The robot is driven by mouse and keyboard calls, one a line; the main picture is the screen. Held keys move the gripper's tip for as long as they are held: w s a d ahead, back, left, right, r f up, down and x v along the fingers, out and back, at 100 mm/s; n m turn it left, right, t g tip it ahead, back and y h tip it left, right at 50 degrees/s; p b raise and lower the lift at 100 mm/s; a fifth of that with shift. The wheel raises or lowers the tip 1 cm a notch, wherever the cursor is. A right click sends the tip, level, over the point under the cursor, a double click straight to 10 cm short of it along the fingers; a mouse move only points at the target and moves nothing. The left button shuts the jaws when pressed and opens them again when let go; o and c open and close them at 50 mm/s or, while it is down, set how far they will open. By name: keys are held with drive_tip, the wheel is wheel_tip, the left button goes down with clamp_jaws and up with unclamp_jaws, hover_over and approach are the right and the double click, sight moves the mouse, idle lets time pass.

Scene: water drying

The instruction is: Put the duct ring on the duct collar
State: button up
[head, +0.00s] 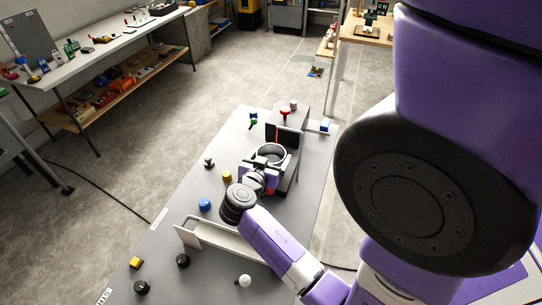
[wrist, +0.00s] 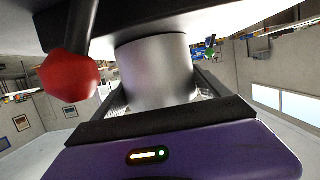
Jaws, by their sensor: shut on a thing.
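The duct ring (head: 287,154) is a round band with a dark rim, seen from above in the head view at the middle of the grey table. My gripper (head: 266,165) is shut on it from the near side. In the wrist view a smooth silver cylinder (wrist: 156,68) stands just past my gripper's dark front edge; I cannot tell whether it is the ring or the collar. The duct collar is not clearly visible in the head view. Whether the ring touches the collar is hidden.
A dark upright panel (head: 290,136) stands right behind the ring. A red knob (wrist: 68,77) is close by at left in the wrist view. Small knobs, including a blue one (head: 205,205) and a yellow one (head: 227,176), dot the table's left.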

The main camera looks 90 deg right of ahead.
drive_tip(key=o, duration=1.3)
drive_tip(key=shift+c, duration=0.2)
drive_tip(key=b+v, duration=0.2)
drive_tip(key=v, duration=1)
